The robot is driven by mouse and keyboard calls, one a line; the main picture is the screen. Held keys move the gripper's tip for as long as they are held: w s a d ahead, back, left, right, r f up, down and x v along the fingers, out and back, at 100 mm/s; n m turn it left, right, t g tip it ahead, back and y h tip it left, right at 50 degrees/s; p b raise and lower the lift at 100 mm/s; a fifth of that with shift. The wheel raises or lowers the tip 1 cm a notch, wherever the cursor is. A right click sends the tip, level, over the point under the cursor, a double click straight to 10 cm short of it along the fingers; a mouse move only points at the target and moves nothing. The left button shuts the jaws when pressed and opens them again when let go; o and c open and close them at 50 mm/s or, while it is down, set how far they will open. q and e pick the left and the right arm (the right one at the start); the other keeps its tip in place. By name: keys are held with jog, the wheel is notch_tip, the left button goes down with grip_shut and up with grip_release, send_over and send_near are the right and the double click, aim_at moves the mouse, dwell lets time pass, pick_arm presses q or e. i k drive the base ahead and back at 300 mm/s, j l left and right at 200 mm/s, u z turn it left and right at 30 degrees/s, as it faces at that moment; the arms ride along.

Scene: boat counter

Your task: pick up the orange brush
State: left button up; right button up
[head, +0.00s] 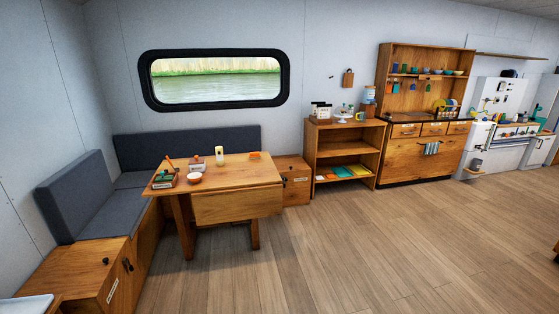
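I cannot make out the orange brush for certain. A slim orange upright thing (170,164) stands in or behind a small dark box (164,180) at the left end of the wooden table (236,177); it is too small to tell whether it is a brush. A small flat orange object (255,155) lies near the table's far right edge. Neither of my grippers shows in the head view.
A corner bench with grey cushions (85,195) wraps the table's left and back. A low shelf (345,147), a kitchen hutch (425,150) and a white stove (500,135) stand along the wall. The wooden floor (340,245) in front is clear.

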aim_at(256, 155)
jog(key=i+j+z, duration=0.1)
jog(key=i+z, duration=0.25)
jog(key=i, duration=0.5)
jog(key=i+z, duration=0.4)
jog(key=i, duration=0.55)
jog(key=i+l, duration=0.1)
jog(key=i, duration=0.4)
jog(key=i+u, duration=0.15)
jog(key=i, duration=0.35)
jog(key=i+l+u, duration=0.85)
jog(key=l, duration=0.2)
jog(key=i+l+u, duration=0.25)
jog(key=l, duration=0.4)
jog(key=i+l+u, duration=0.15)
jog(key=i+j, duration=0.15)
jog(key=i, duration=0.2)
